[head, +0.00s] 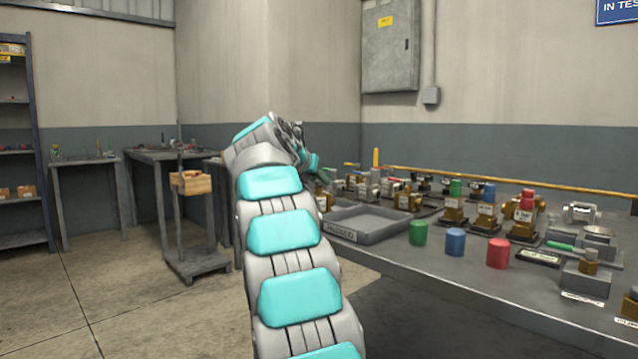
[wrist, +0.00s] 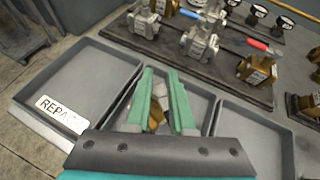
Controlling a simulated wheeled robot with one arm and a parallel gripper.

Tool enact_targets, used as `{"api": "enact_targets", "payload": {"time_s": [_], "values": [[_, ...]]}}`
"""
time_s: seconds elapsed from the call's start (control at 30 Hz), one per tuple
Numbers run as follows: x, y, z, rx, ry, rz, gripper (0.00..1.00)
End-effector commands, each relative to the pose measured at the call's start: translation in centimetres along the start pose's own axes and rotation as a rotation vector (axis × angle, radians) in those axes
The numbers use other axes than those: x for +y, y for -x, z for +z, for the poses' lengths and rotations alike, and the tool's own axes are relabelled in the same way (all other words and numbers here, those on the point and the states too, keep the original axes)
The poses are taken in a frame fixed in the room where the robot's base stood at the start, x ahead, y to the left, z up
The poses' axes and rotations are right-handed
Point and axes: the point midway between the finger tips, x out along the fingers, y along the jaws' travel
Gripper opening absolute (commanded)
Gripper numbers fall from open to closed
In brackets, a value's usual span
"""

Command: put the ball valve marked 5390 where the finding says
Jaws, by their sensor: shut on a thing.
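In the wrist view my gripper (wrist: 161,90) has its two green fingers shut on a small brass and grey valve (wrist: 156,118), mostly hidden between the fingers. No marking on it can be read. It is over the middle grey tray (wrist: 203,100). Left of that is a tray labelled "REPA…" (wrist: 90,65), which looks empty, and right of it another grey tray (wrist: 255,135). In the head view my gripper is largely hidden behind my arm, above the far side of the bench, and the held valve cannot be made out.
Several valves with grey bodies (wrist: 143,22) stand on a dark board behind the trays. In the head view a grey tray (head: 375,226) lies on the bench (head: 440,275), near green (head: 418,232), blue (head: 455,241) and red (head: 498,253) cylinders. Valves with coloured caps stand behind.

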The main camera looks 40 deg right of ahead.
Motion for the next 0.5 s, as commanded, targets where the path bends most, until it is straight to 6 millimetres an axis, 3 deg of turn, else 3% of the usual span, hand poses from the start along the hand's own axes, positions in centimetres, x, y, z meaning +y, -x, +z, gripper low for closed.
{"api": "enact_targets", "payload": {"time_s": [0.23,0.27,0.5], "values": [[-0.03,0.04,0.06,-0.004,0.001,0.000,0.00],[0.01,-0.02,-0.02,-0.003,0.000,0.001,0.23],[0.03,-0.07,-0.07,-0.002,0.000,0.001,0.50]]}}
